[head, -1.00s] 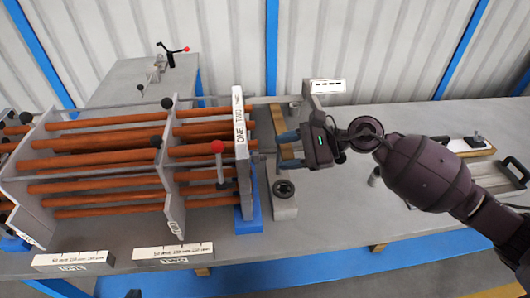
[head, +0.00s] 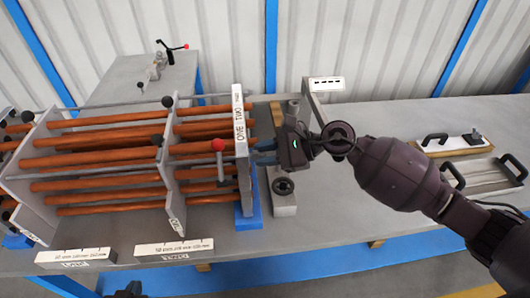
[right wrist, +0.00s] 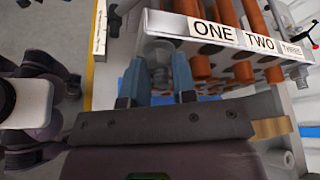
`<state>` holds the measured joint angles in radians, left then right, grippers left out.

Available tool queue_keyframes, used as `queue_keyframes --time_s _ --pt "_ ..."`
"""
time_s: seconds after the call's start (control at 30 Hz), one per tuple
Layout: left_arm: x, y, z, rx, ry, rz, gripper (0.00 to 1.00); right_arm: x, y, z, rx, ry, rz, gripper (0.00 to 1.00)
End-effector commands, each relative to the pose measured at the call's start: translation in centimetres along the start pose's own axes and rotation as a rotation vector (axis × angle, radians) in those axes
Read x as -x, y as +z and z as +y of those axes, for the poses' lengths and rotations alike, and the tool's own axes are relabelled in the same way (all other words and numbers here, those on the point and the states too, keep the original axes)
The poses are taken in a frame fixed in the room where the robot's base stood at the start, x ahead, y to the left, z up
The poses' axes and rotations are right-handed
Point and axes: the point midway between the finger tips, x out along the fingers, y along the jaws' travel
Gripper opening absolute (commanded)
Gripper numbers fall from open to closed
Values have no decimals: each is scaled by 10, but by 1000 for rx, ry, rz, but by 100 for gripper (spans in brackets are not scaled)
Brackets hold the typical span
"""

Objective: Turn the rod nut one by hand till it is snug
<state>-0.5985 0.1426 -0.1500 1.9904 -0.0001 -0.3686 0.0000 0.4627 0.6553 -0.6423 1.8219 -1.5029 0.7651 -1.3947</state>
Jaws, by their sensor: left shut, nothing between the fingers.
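The tube bundle's end plate (head: 243,190) carries a white strip (head: 239,125) reading ONE, TWO, THREE; the strip also shows in the right wrist view (right wrist: 245,33). My right gripper (head: 262,152) is at the outer face of this plate. In the right wrist view its two blue fingers (right wrist: 157,88) are apart. A grey rod end with what looks like a nut (right wrist: 158,56) lies between and beyond the fingertips, near the word ONE. Whether the fingers touch it I cannot tell. My left gripper (head: 127,291) barely shows at the bottom edge, away from the plate.
Orange-brown tubes (head: 95,163) run through upright plates on the bench. A red-knobbed lever (head: 218,146) stands close left of the end plate. A grey block with a dark ring (head: 284,186) sits right of it. A handled tray (head: 485,173) lies far right; the bench between is clear.

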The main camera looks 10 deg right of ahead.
Motion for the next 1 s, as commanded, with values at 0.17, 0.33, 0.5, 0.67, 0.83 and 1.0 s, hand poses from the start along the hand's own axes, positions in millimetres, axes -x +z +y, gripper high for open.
queue_keyframes --time_s 0.17,0.33,0.5,0.67,0.83,1.0 --pt "2 3 0 1 -1 -7 0 0 0 0 -2 1 0 2" --pt "2 5 0 1 -1 -9 0 0 0 0 -29 12 0 2" --pt "1 7 0 1 -1 -10 0 0 0 -1 -105 44 0 2" --pt "-1 8 0 1 -1 -9 0 0 -1 -2 -212 88 1 2" --pt "-4 11 1 0 0 -7 0 0 -1 -3 -331 138 1 2" --pt "-7 13 1 -1 1 -6 0 0 -2 -4 -435 181 1 2"
